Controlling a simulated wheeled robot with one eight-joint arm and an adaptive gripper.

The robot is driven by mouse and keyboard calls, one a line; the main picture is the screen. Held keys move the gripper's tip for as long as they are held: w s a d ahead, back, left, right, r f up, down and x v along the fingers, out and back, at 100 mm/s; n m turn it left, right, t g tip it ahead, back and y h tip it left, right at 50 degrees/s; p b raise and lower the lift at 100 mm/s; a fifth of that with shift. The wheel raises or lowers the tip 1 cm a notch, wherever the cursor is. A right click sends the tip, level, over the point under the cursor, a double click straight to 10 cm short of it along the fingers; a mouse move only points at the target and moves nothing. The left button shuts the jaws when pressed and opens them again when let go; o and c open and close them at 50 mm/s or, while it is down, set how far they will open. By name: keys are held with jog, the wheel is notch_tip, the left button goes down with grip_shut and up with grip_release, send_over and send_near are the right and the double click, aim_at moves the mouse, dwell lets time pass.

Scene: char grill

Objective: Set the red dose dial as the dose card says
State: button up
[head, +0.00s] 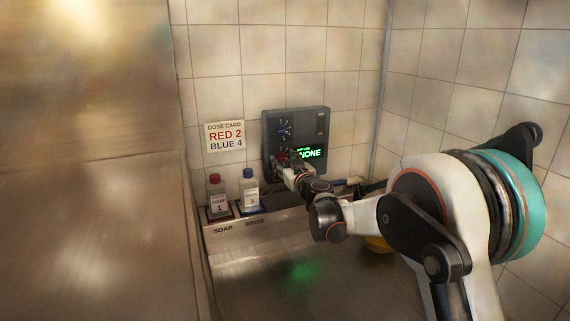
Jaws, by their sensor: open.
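The dose card (225,136) is on the tiled wall and reads RED 2, BLUE 4. To its right a dark grey dispenser box (315,122) is mounted on the wall. The blue dial (284,130) is on its upper left. The red dial (279,158) is below it, mostly hidden by my gripper, so its setting cannot be read. A green display (310,153) on the box shows NONE. My gripper (287,164) is open at the box's lower left, close to the red dial; I cannot tell whether it touches.
A red-capped bottle (217,198) marked 1 and a blue-capped bottle (249,191) marked 3 stand on a ledge labelled SOAP and RINSE. A yellow object (377,243) is partly hidden behind my arm. A large metal panel (90,180) fills the left side.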

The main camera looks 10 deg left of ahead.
jog(key=c, duration=1.1)
jog(key=shift+n, duration=0.4)
jog(key=n, duration=0.3)
jog(key=shift+n, duration=2)
